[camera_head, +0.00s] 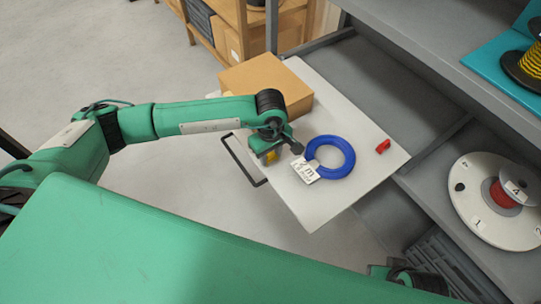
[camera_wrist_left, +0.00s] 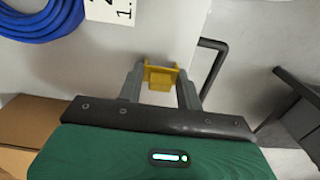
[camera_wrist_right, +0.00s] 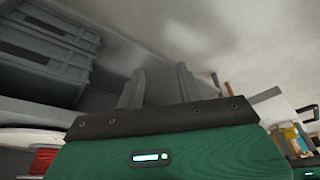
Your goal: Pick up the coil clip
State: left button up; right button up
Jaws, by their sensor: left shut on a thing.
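A small yellow clip (camera_wrist_left: 160,78) is between the fingers of my left gripper (camera_wrist_left: 159,88), which is shut on it. In the head view the left gripper (camera_head: 268,153) is low at the left edge of the pull-out shelf, with a bit of yellow clip (camera_head: 271,156) showing. A blue cable coil (camera_head: 343,172) with a white printed tag (camera_head: 305,169) lies just right of this gripper. A small red piece (camera_head: 383,146) lies on the shelf beyond the coil. My right gripper (camera_wrist_right: 159,88) has its fingers apart with nothing between them.
The white pull-out shelf (camera_head: 325,212) has a black handle (camera_head: 242,165) on its left edge. A cardboard box (camera_head: 265,82) stands at its back. A white reel (camera_head: 497,200) sits on the rack at right, below a black reel with yellow-striped cable (camera_head: 530,65). Grey crates (camera_wrist_right: 45,50) show in the right wrist view.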

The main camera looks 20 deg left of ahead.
pick_arm(q)
jog(key=shift+c, duration=0.2)
